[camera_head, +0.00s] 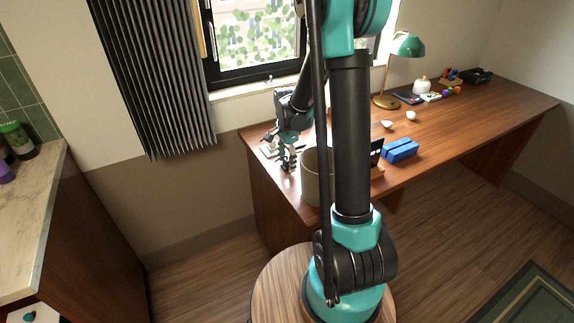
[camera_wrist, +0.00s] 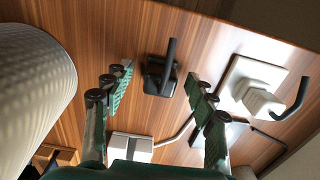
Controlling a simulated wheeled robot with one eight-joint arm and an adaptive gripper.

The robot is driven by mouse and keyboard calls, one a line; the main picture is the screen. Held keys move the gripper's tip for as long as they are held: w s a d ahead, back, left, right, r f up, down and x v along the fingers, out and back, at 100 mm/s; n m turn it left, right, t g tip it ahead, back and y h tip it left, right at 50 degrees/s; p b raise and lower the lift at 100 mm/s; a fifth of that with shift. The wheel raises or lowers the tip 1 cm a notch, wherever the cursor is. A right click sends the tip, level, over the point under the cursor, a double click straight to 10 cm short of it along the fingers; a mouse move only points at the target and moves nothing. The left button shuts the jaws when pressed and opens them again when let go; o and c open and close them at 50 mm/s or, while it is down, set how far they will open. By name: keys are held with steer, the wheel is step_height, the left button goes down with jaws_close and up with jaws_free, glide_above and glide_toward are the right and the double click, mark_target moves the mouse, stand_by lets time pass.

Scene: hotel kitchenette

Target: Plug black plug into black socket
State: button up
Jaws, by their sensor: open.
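My gripper (camera_head: 287,163) is open and empty, pointing down over the left end of the wooden desk. In the wrist view its two green fingers (camera_wrist: 158,88) stand apart. A small black block with a black stub or cord (camera_wrist: 160,78) lies between and just beyond the fingertips. It looks like the black plug; I cannot tell whether a black socket is under it. No contact with the fingers shows. To the right is a white square plate (camera_wrist: 238,72) with a white block (camera_wrist: 263,102) and a dark curved cord. In the head view these pieces are small and partly hidden.
A pale round bin-like container (camera_head: 316,178) stands close to the gripper; its ribbed side fills the wrist view's left edge (camera_wrist: 30,85). A white box (camera_wrist: 130,147) lies near the lower fingers. A blue box (camera_head: 400,150) and green lamp (camera_head: 406,46) are farther right on the desk (camera_head: 450,122).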

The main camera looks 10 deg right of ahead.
mark_target(287, 158)
steer(key=c, duration=1.3)
steer(key=shift+o, duration=0.2)
step_height(287, 158, up, 20)
steer(key=shift+w, duration=0.15)
steer(key=w+d+f, duration=0.2)
steer(key=w+f, duration=0.4)
steer(key=w, duration=0.1)
steer(key=w+d+f, duration=0.3)
steer(key=w+f, duration=0.3)
steer(key=w, duration=0.2)
steer(key=shift+d, duration=0.25)
steer(key=shift+w, duration=0.1)
